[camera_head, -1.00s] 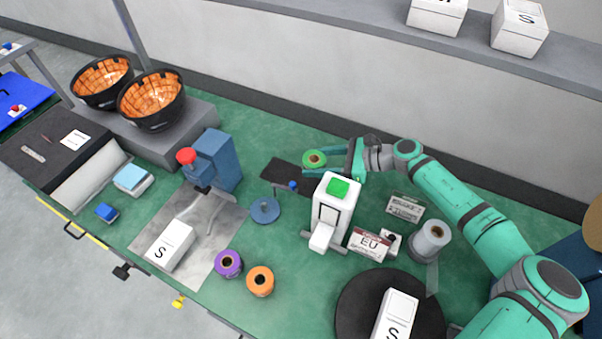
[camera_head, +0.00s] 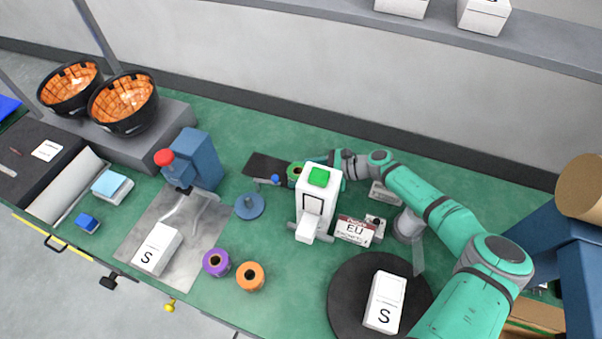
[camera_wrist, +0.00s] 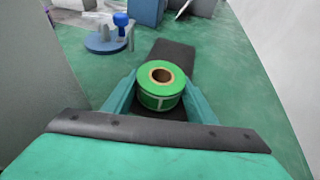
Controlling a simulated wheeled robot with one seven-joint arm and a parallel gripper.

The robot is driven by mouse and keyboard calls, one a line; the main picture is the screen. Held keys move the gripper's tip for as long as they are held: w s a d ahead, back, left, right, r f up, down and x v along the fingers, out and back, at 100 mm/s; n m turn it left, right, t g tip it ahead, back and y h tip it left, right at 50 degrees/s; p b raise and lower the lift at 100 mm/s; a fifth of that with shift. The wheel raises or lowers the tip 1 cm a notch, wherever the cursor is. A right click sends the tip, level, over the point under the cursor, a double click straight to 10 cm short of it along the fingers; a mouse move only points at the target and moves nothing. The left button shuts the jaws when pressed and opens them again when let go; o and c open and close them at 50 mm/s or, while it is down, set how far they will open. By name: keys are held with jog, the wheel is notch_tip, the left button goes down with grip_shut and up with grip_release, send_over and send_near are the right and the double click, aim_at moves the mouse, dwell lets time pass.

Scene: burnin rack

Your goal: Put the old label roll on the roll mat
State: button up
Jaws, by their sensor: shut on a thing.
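The label roll, a green ring with a brown core, shows in the head view (camera_head: 294,174) and in the wrist view (camera_wrist: 160,86). My gripper (camera_wrist: 158,94) is shut on it, one finger on each side. The dark roll mat (camera_head: 262,165) lies behind the white printer; it also shows in the wrist view (camera_wrist: 176,58), stretching beyond and under the roll. The roll is at the mat's near end, low over it or touching; I cannot tell which. In the head view the printer partly hides my gripper (camera_head: 312,174).
The white printer (camera_head: 314,199) with a green top stands just in front of the roll. A blue disc stand (camera_head: 249,206) is near the mat's left end. Purple (camera_head: 216,262) and orange (camera_head: 250,276) rolls stand towards the front. The wall runs behind the bench.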

jog(key=shift+f, duration=0.1)
jog(key=o, duration=1.1)
jog(key=shift+d, duration=0.1)
jog(key=shift+r, duration=0.2)
jog(key=v, duration=0.7)
jog(key=shift+s+d, duration=0.15)
jog(key=shift+d, duration=0.1)
